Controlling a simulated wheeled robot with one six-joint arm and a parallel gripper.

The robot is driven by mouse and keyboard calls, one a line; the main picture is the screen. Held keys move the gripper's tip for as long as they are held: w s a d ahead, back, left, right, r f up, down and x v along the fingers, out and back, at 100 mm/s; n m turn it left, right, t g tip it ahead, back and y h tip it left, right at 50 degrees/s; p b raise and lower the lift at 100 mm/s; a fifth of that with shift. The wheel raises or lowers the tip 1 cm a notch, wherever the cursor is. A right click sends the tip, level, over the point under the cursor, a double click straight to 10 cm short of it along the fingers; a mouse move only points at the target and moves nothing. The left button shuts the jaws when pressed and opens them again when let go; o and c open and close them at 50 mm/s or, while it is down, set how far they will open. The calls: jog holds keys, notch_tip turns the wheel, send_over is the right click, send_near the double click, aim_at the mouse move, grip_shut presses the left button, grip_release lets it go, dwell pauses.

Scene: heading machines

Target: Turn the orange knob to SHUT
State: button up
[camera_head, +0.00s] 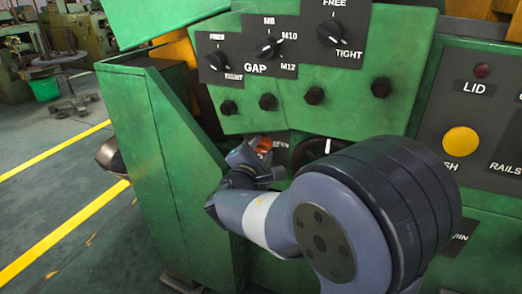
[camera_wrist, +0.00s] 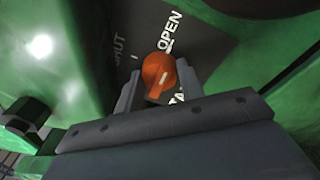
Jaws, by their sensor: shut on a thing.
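The orange knob (camera_wrist: 161,80) sits on a dark plate with white lettering in the wrist view. The word OPEN shows at its upper right, and a partly hidden word ending in "HUT" shows at its upper left. The knob's pale pointer line tilts toward the upper right, on the OPEN side. My gripper (camera_wrist: 158,88) is shut on the knob, with one finger on each side of it. In the head view my gripper (camera_head: 252,160) reaches in below the green panel, and only a little of the orange knob (camera_head: 264,145) shows.
Black knobs marked GAP, FREE and TIGHT (camera_head: 267,47) are on the panel above my gripper, with a row of dark bolts (camera_head: 267,102) below them. A green side wall (camera_head: 165,170) stands close on the left. A yellow button (camera_head: 461,141) is on the right panel.

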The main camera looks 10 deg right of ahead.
jog(key=n+p, duration=0.3)
jog(key=shift+r+n, duration=0.25)
jog(key=shift+n, duration=0.15)
jog(key=n+g+p, duration=0.1)
jog(key=n+p, duration=0.4)
jog(key=shift+r, duration=0.1)
jog(key=n+p, duration=0.4)
jog(key=shift+a+g+p, duration=0.1)
jog(key=shift+g+p, duration=0.2)
jog(key=shift+p, duration=0.05)
jog(key=n+p, duration=0.3)
jog(key=shift+h+p, duration=0.3)
jog(key=shift+p, duration=0.05)
jog(key=shift+f+n, duration=0.2)
jog(key=shift+n, duration=0.1)
jog(key=o, duration=1)
